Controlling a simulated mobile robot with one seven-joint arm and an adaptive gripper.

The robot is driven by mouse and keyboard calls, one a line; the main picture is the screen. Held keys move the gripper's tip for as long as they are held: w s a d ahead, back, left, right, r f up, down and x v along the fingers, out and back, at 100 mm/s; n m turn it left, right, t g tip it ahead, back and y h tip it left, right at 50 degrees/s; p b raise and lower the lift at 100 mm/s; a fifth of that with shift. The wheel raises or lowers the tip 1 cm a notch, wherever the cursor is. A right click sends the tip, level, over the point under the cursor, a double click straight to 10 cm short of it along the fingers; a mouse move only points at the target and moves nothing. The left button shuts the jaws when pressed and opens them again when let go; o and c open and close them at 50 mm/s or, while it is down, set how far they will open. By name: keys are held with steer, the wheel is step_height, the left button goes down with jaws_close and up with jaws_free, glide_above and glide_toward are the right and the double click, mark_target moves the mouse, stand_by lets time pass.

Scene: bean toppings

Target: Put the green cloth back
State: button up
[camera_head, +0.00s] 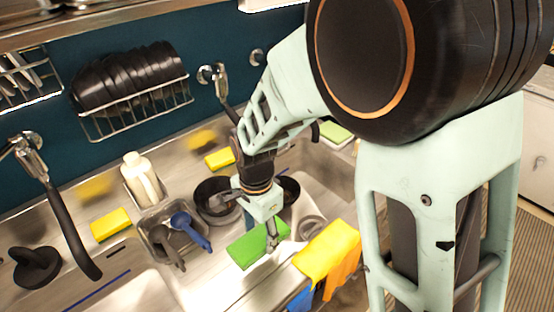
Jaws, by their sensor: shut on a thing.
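The green cloth (246,250) shows as a flat, bright green rectangle at the sink, low in the middle of the view. My gripper (272,242) reaches down to its right part and is shut on it. The fingertips and the gripped edge are small and partly covered by the gripper body. I cannot tell whether the cloth touches the surface beneath.
Yellow (326,252) and orange cloths and a blue cloth (300,299) hang at the front edge, right of the green cloth. Dark pans (213,198) lie behind. A metal bin (160,240) with utensils stands left. Taps (66,215) project from the wall.

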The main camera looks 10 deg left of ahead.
mark_target(260, 232)
steer(key=w+f, duration=0.1)
steer(key=w+f+b, duration=0.1)
steer(key=f, duration=0.1)
steer(key=w+f+b, duration=0.1)
steer(key=f, duration=0.1)
steer(key=shift+w+a, duration=0.35)
steer(key=shift+a, duration=0.05)
steer(key=f+b, duration=0.2)
steer(key=f, duration=0.1)
steer(key=shift+w+f+b, duration=0.1)
steer(key=shift+w+b, duration=0.2)
steer(key=shift+w, duration=0.05)
steer(key=shift+f, duration=0.25)
steer(key=shift+f, duration=0.1)
steer(key=shift+f+b, duration=0.15)
steer(key=shift+b, duration=0.15)
steer(key=o, duration=1.2)
step_height(260, 232, up, 13)
steer(key=shift+f, duration=0.2)
